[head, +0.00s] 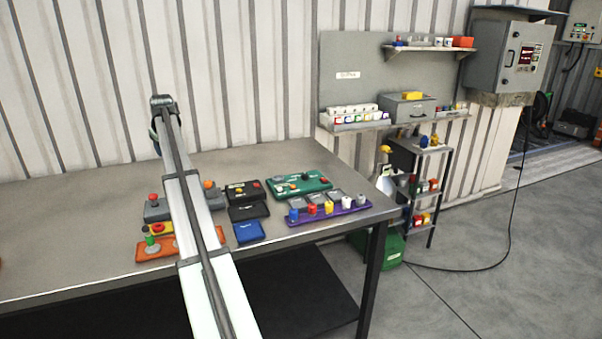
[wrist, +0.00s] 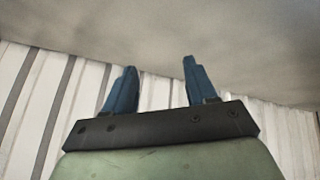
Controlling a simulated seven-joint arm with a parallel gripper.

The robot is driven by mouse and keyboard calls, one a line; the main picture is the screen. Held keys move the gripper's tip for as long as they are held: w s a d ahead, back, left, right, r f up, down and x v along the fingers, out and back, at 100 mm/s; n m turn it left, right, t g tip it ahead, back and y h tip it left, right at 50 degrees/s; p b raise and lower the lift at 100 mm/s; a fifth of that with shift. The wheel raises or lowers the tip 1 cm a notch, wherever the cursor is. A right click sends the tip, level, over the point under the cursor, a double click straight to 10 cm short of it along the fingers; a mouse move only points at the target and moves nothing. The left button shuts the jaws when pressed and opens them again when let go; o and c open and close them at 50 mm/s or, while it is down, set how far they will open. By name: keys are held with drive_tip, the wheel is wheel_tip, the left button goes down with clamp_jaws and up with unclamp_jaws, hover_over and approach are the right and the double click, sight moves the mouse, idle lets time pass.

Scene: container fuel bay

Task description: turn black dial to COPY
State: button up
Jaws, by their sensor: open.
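I cannot make out a black dial or a COPY label for certain; the controls on the workbench (head: 80,215) are too small to read. A black box (head: 249,211) and another black box with a red and a yellow control (head: 244,190) lie near the middle of the controls. My arm crosses in front of the left part of this group and hides some of it. My gripper (wrist: 159,63) shows in the wrist view, its two blue fingers apart with nothing between them. It faces a plain grey surface and the ribbed wall, with no controls there.
An orange panel (head: 152,255), a blue box (head: 249,232), a green panel (head: 312,180) and a purple rail (head: 326,216) with several coloured knobs lie on the bench.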

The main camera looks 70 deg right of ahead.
drive_tip(key=s+d+f+n+g+y, duration=0.1)
drive_tip(key=s+d+f+y, duration=0.15)
drive_tip(key=s+d, duration=1.75)
drive_tip(key=n+y, duration=0.1)
drive_tip(key=n, duration=0.1)
approach(305, 174)
drive_tip(key=x, duration=0.8)
drive_tip(key=shift+w+d+f, duration=0.1)
drive_tip(key=shift+w+f, duration=0.05)
drive_tip(key=shift+f, duration=0.1)
clamp_jaws()
